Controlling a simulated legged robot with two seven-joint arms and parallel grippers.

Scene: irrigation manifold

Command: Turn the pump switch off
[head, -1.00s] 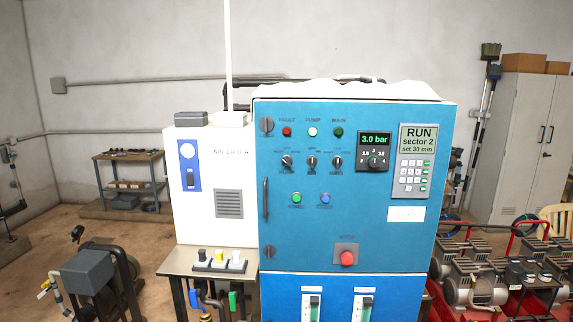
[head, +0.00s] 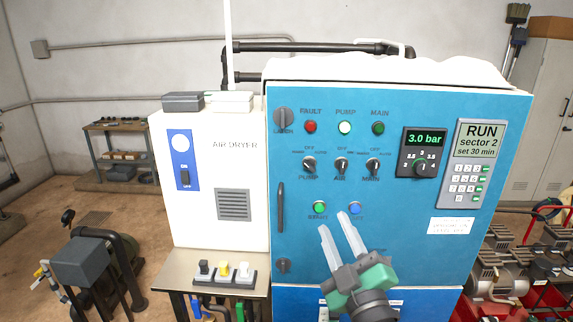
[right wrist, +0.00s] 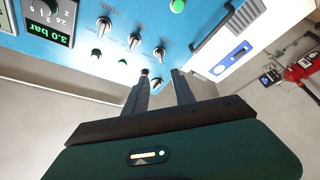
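The pump switch (head: 309,165) is a small dark rotary knob marked PUMP, leftmost of three on the blue cabinet door (head: 400,255). Its exact setting is too small to tell. The white pump lamp (head: 345,128) above looks lit. My right gripper (head: 333,221) is open and empty, in front of the door below the knobs, close to the start and stop buttons in the picture. The right wrist view shows the panel upside down; the pump switch (right wrist: 159,53) appears beyond and between the fingertips (right wrist: 160,73), apart from them. My left gripper is not in view.
The air (head: 341,165) and main (head: 373,166) knobs sit close beside the pump switch. Below are the green start (head: 320,208) and blue stop (head: 355,208) buttons. A door handle (head: 281,207) sticks out at left. The white air dryer (head: 225,170) stands left of the cabinet.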

